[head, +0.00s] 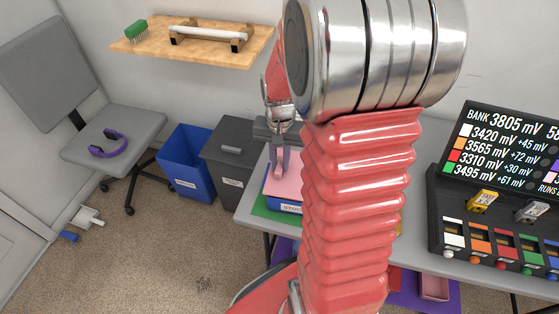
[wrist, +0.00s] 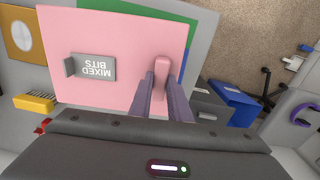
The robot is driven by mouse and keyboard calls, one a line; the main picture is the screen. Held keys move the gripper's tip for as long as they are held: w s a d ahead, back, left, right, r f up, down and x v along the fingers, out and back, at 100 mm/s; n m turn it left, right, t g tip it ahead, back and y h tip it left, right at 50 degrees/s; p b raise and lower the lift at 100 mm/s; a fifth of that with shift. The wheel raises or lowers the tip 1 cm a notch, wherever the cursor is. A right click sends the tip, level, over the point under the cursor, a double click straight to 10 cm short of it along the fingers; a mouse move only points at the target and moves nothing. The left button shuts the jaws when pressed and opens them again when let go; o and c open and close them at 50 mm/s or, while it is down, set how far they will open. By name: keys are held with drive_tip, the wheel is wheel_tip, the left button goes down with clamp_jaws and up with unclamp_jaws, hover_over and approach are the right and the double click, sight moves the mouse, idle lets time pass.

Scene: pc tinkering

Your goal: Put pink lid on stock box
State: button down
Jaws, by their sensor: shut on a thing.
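My gripper (head: 281,160) is shut on the upright pink handle of the flat pink lid (head: 286,188). In the wrist view, my gripper's fingers (wrist: 163,88) close around that handle, and the lid (wrist: 115,40) fills the upper middle. The blue stock box (head: 285,207), with a white label, is directly under the lid in the head view. I cannot tell whether the lid rests on it or is slightly above. A grey "MIXED BITS" plate (wrist: 94,67) shows over the lid in the wrist view. My arm hides the lid's right part in the head view.
A green mat (head: 262,211) lies around the box on the grey table (head: 248,220). A blue bin (head: 187,160) and dark grey bin (head: 229,150) stand left of the table. A battery rack and display (head: 505,145) stand at right.

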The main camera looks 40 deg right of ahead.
drive_tip(key=shift+f, duration=1)
idle(0.8)
drive_tip(key=c, duration=2)
unclamp_jaws()
drive_tip(key=o, duration=0.6)
drive_tip(key=shift+r, duration=4.05)
